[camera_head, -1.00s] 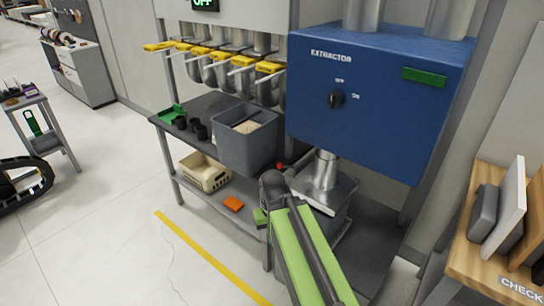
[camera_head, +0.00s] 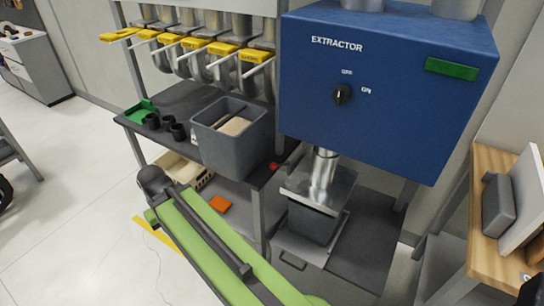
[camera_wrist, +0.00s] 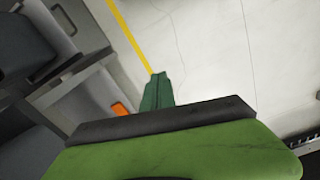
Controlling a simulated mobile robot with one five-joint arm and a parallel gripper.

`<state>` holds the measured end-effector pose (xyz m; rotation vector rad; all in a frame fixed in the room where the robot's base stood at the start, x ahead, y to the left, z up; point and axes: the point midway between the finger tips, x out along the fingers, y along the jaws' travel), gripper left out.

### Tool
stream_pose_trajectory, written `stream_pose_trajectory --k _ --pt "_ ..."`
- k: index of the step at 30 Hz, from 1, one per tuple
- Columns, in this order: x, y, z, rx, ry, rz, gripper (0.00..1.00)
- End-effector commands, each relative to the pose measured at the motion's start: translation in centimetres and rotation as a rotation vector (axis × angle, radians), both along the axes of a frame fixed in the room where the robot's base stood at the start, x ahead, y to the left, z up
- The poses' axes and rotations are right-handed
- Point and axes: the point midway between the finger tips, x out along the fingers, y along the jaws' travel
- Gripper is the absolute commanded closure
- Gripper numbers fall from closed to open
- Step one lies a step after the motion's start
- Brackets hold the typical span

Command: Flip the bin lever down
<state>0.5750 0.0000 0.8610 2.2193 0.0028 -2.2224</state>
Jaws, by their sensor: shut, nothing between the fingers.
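The extractor's bin (camera_head: 312,224) is dark grey and stands under a metal lid (camera_head: 318,188) and pipe, below the blue extractor box. A small red knob (camera_head: 273,166) shows left of the lid by the shelf edge; it may be the lever's end, but its shaft is hard to make out. My gripper (camera_wrist: 157,92) is green, shut and empty, pointing over the floor in the wrist view. In the head view my arm crosses the lower left, away from the bin and knob, and the fingertips are mostly hidden behind it.
The blue extractor box (camera_head: 385,85) overhangs the bin. A grey open bin (camera_head: 230,135) stands on the shelf at left, with an orange piece (camera_head: 220,204) lower down. A wooden bench (camera_head: 490,215) is at right. Open floor (camera_head: 60,220) lies at left.

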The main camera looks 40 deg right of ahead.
Motion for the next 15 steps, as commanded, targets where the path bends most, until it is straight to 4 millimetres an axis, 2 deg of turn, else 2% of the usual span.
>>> stream_pose_trajectory --k 11,15 --pt "0.0 -0.1 -0.1 0.003 0.000 -0.001 1.00" --pt "0.6 -1.7 -1.9 0.091 -0.007 -0.034 1.00"
